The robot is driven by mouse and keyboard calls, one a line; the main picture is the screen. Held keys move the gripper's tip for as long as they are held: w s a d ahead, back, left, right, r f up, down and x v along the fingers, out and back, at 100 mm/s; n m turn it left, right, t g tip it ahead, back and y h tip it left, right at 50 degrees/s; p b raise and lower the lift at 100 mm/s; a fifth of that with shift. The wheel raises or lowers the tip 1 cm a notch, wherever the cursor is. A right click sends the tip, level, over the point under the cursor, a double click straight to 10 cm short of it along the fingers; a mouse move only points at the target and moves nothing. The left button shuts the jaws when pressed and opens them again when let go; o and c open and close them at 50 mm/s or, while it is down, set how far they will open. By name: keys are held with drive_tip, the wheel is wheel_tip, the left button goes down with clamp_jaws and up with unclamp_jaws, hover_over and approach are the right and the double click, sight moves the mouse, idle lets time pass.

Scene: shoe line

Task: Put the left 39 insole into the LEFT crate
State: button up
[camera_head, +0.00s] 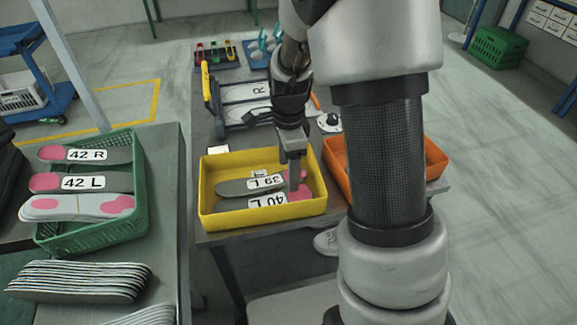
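The 39 L insole (234,187), grey with a pink end and a white label, is in the yellow crate (231,217). It lies behind a 40 L insole (235,205) in the same crate. My gripper (294,181) points down at the right part of the yellow crate, over the pink end of the 39 L insole. Its fingers look close together, but their grip on the insole cannot be made out. The yellow crate is left of an orange crate (436,160); no LEFT marking is readable on either.
A green crate (141,190) on the left table holds 42 R and 42 L insoles and a pale insole. A stack of insoles (78,281) lies before it. Behind the yellow crate are a rack with an R-marked insole (245,92) and tool trays. My arm partly hides the orange crate.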

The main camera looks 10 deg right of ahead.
drive_tip(key=shift+r, duration=0.1)
wheel_tip(320, 180, up, 13)
drive_tip(key=p, duration=0.4)
drive_tip(key=s+r+n+t, duration=0.2)
drive_tip(key=s+r+n, duration=0.4)
drive_tip(key=s+n, duration=0.3)
drive_tip(key=s+r+n+t, duration=0.3)
drive_tip(key=s+r+n, duration=0.2)
drive_tip(key=s+n, duration=0.4)
drive_tip(key=shift+s+r+t, duration=0.2)
drive_tip(key=shift+r+t, duration=0.1)
drive_tip(key=shift+r, duration=0.1)
drive_tip(key=shift+d, duration=0.1)
